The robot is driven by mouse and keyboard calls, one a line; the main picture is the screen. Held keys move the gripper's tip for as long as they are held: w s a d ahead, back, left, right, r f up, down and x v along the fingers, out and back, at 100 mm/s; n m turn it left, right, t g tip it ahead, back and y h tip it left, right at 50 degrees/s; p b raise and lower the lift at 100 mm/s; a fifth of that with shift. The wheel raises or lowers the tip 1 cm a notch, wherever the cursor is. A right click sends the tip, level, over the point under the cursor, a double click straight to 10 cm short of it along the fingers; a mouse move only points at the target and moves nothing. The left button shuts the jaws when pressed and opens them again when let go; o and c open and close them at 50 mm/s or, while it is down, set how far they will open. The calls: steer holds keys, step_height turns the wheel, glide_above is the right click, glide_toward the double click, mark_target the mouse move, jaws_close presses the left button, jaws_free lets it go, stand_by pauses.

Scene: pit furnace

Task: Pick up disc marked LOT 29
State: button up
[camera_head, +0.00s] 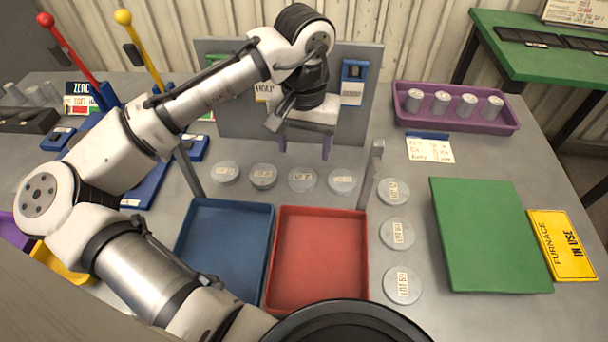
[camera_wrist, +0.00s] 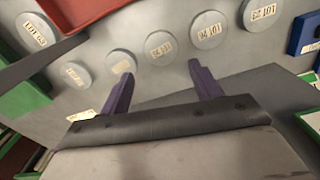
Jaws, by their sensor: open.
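Several grey discs with white labels lie on the grey table. One row runs behind the trays, with a disc (camera_head: 225,172) at its left end and a disc (camera_head: 342,181) at its right end. More discs form a column right of the red tray, ending in a near disc (camera_head: 402,284). The labels are too small or blurred to tell for sure which disc is LOT 29. My gripper (camera_head: 304,152) is open above and behind the row. In the wrist view its two purple fingers (camera_wrist: 159,80) are apart with nothing between them, and a disc (camera_wrist: 160,48) lies ahead.
A blue tray (camera_head: 225,245) and a red tray (camera_head: 318,258) stand in front of the row, with upright grey posts (camera_head: 371,172) at the sides. A green board (camera_head: 490,235) lies right. A purple tray (camera_head: 455,121) holds several metal cylinders. A grey panel (camera_head: 235,115) stands behind.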

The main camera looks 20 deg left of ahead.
mark_target(303, 176)
step_height(303, 176, down, 3)
steer(key=shift+r, duration=0.1)
steer(key=shift+a+f+p, duration=0.1)
steer(key=shift+f+p, duration=0.35)
steer(key=shift+f, duration=2.15)
steer(key=c, duration=0.9)
steer(key=shift+c, duration=0.4)
steer(key=shift+r, duration=0.2)
